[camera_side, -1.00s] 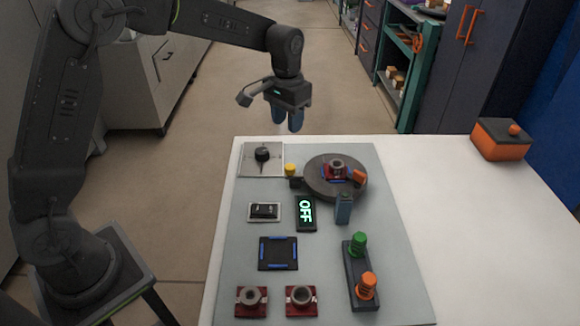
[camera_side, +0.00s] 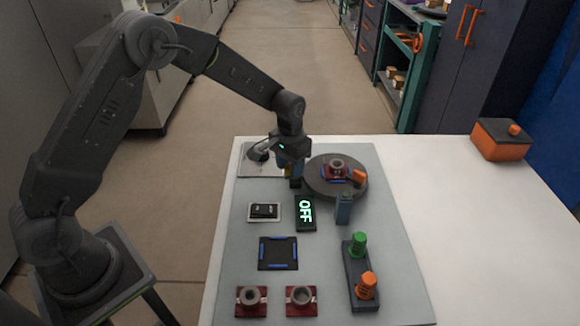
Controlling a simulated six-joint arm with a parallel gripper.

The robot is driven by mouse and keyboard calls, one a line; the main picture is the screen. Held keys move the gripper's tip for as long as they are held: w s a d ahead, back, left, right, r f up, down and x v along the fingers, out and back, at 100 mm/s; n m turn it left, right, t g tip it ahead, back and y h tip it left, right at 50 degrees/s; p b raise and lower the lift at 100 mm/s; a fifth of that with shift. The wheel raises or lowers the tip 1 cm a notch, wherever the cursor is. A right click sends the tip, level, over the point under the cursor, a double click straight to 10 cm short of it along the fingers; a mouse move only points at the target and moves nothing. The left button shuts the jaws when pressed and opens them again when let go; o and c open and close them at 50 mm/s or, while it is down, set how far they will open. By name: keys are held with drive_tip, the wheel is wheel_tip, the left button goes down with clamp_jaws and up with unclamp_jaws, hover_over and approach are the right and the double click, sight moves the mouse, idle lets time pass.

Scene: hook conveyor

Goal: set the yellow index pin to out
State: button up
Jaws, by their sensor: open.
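My gripper (camera_side: 291,170) points down over the yellow index pin, at the left edge of the dark round turntable (camera_side: 322,188). Its blue fingers are open and almost wholly hide the pin, so I cannot tell whether they stand around it or beside it. The pin's small dark housing (camera_side: 295,183) shows just below the fingers, against the turntable. Whether the pin is in or out cannot be seen. The turntable carries a red block with a grey ring (camera_side: 337,165) and an orange piece (camera_side: 358,177).
A black knob on a pale plate (camera_side: 258,153) stands close to the left of my gripper. Nearby are a rocker switch (camera_side: 264,211), a display reading OFF (camera_side: 305,212) and a blue-grey post (camera_side: 343,209). Green (camera_side: 358,243) and orange (camera_side: 367,285) buttons stand at the front right.

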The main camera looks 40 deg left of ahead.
drive_tip(key=shift+f, duration=0.35)
drive_tip(key=shift+c, duration=0.3)
clamp_jaws()
